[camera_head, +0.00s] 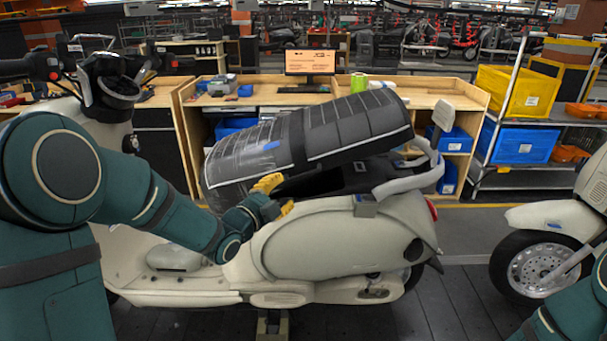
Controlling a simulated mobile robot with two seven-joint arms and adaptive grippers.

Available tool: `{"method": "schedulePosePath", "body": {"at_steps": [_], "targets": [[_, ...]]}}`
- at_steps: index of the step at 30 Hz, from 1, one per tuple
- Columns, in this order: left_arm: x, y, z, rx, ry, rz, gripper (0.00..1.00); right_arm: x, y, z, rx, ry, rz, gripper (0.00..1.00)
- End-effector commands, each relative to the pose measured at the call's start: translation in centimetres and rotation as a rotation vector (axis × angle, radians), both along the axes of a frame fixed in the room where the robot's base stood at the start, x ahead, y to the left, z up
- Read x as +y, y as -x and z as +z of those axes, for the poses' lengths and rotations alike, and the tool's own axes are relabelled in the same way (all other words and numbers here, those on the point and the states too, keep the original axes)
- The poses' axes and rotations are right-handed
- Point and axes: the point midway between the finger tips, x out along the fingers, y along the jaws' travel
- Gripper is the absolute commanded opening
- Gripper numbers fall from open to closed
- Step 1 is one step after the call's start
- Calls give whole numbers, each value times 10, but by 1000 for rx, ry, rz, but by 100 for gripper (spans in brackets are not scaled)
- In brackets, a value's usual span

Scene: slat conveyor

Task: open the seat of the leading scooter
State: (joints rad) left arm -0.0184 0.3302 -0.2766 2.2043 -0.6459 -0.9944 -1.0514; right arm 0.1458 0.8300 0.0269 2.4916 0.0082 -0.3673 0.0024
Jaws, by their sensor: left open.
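The cream scooter (330,250) stands side-on in front of me, its handlebar at the left and its tail at the right. Its black seat (345,128) is tilted, with the rear end raised at the right and the front end low at the left. A dark open space (345,180) shows under the raised seat. My left gripper (278,196), with yellow fingertips, is open beside the scooter body below the seat's front half. Whether a fingertip touches the seat, I cannot tell. Only a part of my right arm shows at the lower right; its gripper is out of view.
A second cream scooter (545,255) stands close behind at the right. A grey grab rail (410,182) curves around the tail. Behind are a wooden workbench (440,92) with a monitor (310,62) and a rack with a yellow bin (517,92). The dark slat floor (445,310) between the scooters is clear.

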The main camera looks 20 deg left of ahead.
Motion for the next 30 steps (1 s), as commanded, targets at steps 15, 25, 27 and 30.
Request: {"method": "schedulePosePath", "body": {"at_steps": [15, 25, 27, 30], "targets": [[-24, -78, 1, 0, 1, 0, 40, -1, 1, 17, 0, -3, -1, 47], [-26, -84, 0, 1, 2, 0, 40, -1, 1, 18, 0, -3, -1, 47], [-26, -84, 0, 1, 1, 0, 40, -1, 1, 18, 0, -3, -1, 47], [-26, -84, 0, 0, 1, 0, 11, -1, 0, 18, 0, -3, -1, 47]]}}
